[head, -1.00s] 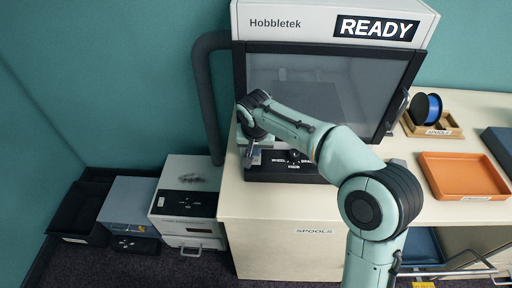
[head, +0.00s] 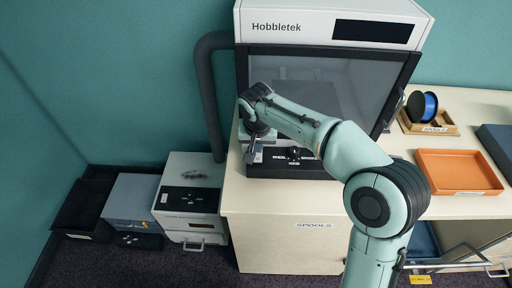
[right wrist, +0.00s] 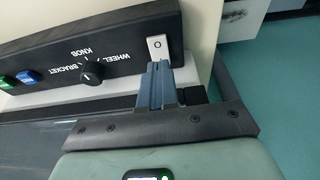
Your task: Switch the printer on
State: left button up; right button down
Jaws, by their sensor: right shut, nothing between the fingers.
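The printer (head: 275,30) has a white top labelled Hobbletek and a dark-framed window. Its display (head: 372,32) is dark and blank. The black control panel (head: 290,172) runs along its lower front. In the right wrist view a pale rocker switch (right wrist: 157,46) marked O sits at the panel's end. My right gripper (head: 250,157) is at the panel's left end. In the right wrist view its shut, empty fingers (right wrist: 154,76) are right at the switch's near edge; I cannot tell whether they touch it. My left gripper is not in view.
The panel also has a black knob (right wrist: 92,70), a green button (right wrist: 8,82) and a blue button (right wrist: 28,76). An orange tray (head: 458,172) and a spool holder (head: 430,125) stand to the right on the counter. Smaller machines (head: 190,200) stand on the floor at left.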

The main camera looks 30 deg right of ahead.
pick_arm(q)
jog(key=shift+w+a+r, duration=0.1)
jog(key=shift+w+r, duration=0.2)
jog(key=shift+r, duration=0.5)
pick_arm(e)
jog(key=v, duration=1)
jog(key=shift+s+a+r, duration=0.25)
jog(key=shift+s, duration=0.05)
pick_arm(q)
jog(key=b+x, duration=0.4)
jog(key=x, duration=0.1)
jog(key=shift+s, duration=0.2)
pick_arm(e)
jog(key=shift+w+d+r+t+h, duration=0.1)
jog(key=shift+w+d+t+h, duration=0.1)
jog(key=shift+w, duration=0.15)
jog(key=shift+w+d+r+t+h, duration=0.1)
jog(key=shift+w+d+r+t, duration=0.1)
jog(key=shift+w, duration=0.1)
